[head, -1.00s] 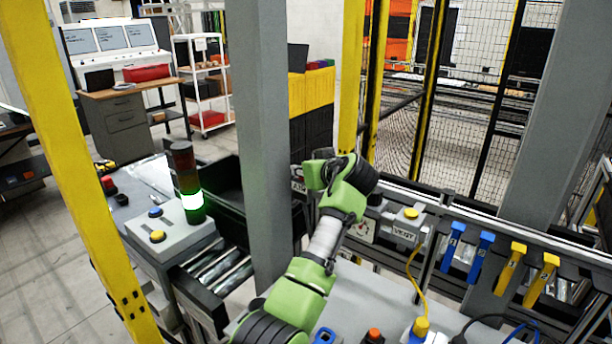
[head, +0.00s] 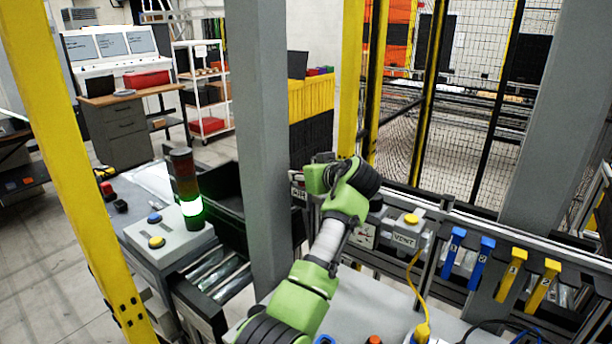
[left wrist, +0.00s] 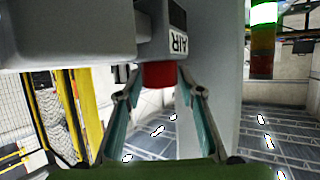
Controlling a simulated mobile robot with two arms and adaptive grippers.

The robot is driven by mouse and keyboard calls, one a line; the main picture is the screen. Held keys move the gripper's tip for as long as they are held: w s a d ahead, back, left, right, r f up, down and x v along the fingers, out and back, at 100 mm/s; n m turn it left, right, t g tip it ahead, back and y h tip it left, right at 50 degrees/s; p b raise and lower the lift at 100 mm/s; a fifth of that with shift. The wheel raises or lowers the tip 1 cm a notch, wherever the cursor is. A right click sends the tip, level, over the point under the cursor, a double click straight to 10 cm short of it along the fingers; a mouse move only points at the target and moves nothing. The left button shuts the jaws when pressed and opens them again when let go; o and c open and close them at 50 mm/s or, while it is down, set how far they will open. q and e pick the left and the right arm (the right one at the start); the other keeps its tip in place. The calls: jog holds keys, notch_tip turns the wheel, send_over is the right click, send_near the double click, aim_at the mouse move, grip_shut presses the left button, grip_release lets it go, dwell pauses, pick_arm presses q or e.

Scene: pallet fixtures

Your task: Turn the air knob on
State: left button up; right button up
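The red air knob (left wrist: 159,75) shows in the left wrist view, on the underside of a grey box with a white AIR label (left wrist: 178,43). My left gripper (left wrist: 160,84) has its two fingers on either side of the knob, with narrow gaps at the tips; contact is not clear. In the head view my left gripper (head: 318,176) is at the rail beside the grey post, close to the AIR label (head: 299,193); the knob is hidden there. My right gripper is not in view.
A grey post (head: 262,150) stands just left of my left gripper. A VENT box (head: 405,236) with a yellow button and several blue and yellow handles (head: 480,262) line the rail to the right. A lit signal tower (head: 187,185) stands at left.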

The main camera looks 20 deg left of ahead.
pick_arm(q)
notch_tip(320, 180, up, 10)
jog(key=shift+f, duration=0.2)
dwell(0.3)
